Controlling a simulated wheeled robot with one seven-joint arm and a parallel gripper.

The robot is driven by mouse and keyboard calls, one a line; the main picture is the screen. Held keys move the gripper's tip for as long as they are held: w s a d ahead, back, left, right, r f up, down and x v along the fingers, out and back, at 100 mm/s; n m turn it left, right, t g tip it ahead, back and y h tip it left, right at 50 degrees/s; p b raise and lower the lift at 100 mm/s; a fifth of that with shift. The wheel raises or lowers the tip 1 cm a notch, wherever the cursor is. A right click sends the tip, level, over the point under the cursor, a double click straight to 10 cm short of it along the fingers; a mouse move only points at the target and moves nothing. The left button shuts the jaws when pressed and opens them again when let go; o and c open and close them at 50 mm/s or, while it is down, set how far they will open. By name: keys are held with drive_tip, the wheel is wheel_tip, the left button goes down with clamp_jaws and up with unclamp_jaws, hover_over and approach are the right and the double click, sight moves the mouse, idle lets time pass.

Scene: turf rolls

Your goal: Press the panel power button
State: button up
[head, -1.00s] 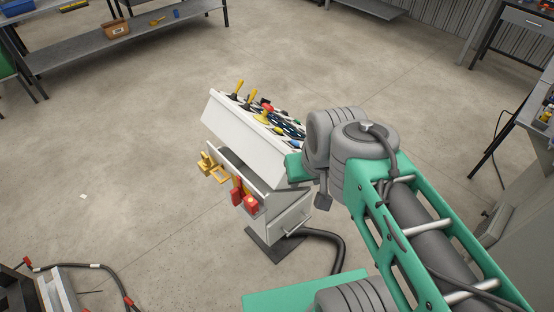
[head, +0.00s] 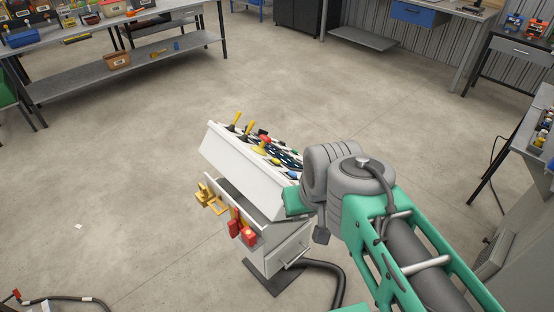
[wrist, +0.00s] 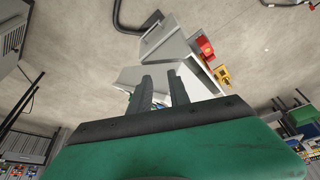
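The panel is a white console (head: 235,158) on a stand in the middle of the head view. Its sloped top carries yellow-handled levers (head: 236,121), a yellow knob (head: 262,147), a red-topped control and several small buttons. I cannot tell which one is the power button; my arm hides the right part of the top. In the wrist view the console (wrist: 178,45) shows beyond my gripper (wrist: 161,76), whose two grey fingers are apart with nothing between them. My gripper's fingers are hidden in the head view, where my wrist is at the console's right side.
Red (head: 248,236) and yellow (head: 217,205) items hang on the console's front. A black hose (head: 330,268) runs from its base. A long shelf bench (head: 120,65) stands at the back left, and work tables are at the right. The floor between is open.

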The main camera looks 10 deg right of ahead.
clamp_jaws()
idle(1.4)
